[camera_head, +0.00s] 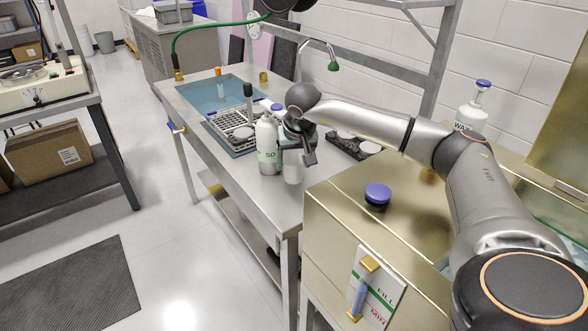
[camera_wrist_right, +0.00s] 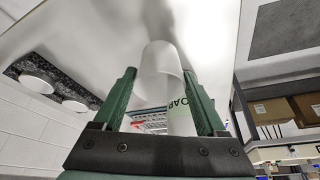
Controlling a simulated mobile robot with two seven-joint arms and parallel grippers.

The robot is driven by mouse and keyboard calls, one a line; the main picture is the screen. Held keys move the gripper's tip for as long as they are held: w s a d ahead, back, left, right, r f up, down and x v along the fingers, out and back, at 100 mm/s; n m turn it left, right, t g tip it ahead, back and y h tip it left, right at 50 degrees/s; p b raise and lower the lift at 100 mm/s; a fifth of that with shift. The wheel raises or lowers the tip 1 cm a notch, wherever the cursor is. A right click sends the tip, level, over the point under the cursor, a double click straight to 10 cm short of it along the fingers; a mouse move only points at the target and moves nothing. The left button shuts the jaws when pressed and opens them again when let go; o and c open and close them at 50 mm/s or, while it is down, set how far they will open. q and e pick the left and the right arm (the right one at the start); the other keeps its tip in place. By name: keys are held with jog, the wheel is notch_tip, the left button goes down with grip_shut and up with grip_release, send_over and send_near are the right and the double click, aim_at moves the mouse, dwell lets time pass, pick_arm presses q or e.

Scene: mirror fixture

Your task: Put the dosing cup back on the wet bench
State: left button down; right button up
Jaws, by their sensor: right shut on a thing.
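The dosing cup (camera_head: 293,170) is a whitish, translucent cup at the near part of the steel wet bench (camera_head: 276,199). My right gripper (camera_head: 299,155) is shut on the cup from above. In the right wrist view the cup (camera_wrist_right: 158,62) stands between the two green fingers of the gripper (camera_wrist_right: 159,74). The cup is close to the bench top; I cannot tell whether its base touches. The gripper hides part of the cup in the head view. My left gripper is not in view.
A white soap bottle (camera_head: 267,148) stands on the bench just left of the cup. A dark tray with white discs (camera_head: 368,148) lies to the right. A rack (camera_head: 228,124) and a blue basin (camera_head: 205,96) are farther back. A brass-coloured cabinet (camera_head: 335,207) stands nearer.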

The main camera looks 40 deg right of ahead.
jog(key=shift+f, duration=1.15)
jog(key=shift+f, duration=0.1)
jog(key=o, duration=1.2)
jog(key=shift+o, duration=0.2)
jog(key=v, duration=1.2)
jog(key=shift+p, duration=0.45)
jog(key=shift+s+a, duration=0.1)
jog(key=shift+a, duration=0.05)
